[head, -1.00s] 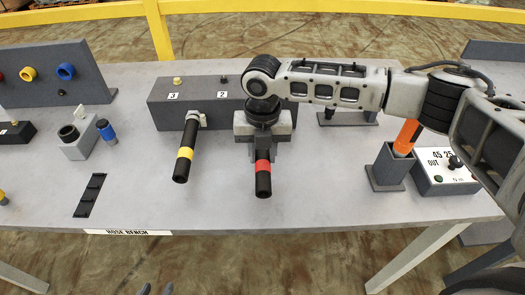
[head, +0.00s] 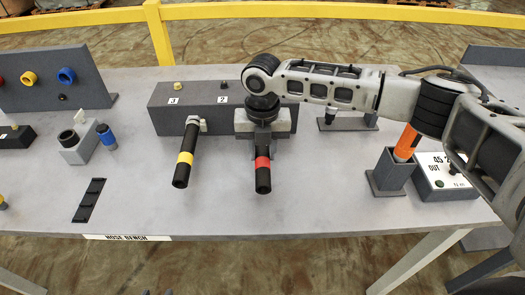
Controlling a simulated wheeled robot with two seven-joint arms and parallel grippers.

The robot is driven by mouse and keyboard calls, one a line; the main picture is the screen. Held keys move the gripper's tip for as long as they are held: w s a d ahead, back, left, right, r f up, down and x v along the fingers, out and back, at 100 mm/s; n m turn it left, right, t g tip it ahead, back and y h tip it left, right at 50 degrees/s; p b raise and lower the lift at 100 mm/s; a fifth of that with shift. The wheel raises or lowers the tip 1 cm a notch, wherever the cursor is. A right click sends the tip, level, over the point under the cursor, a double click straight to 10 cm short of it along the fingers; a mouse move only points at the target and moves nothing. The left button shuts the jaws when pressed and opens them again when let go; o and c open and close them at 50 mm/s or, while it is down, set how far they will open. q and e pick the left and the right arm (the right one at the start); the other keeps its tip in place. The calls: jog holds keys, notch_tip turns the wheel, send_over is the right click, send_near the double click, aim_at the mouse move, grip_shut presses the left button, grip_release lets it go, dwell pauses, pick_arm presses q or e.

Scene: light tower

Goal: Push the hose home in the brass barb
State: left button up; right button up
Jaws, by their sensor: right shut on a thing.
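My right gripper (head: 263,148) reaches in from the right, pointing down, and is shut on the black hose with a red band (head: 263,178). The hose's free end points toward me over the bench. Its far end runs under the gripper toward the grey block (head: 180,120) by label 2. The brass barb and the joint there are hidden by my gripper, so I cannot tell how deep the hose sits.
A yellow-banded black hose (head: 183,165) hangs from the block by label 3, left of my gripper. A small fixture (head: 78,145) and blue-banded piece (head: 107,136) stand at left.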

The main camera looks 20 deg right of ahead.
jog(key=shift+w+d, duration=0.2)
jog(key=shift+w, duration=0.6)
jog(key=o, duration=1.2)
jog(key=shift+c, duration=0.2)
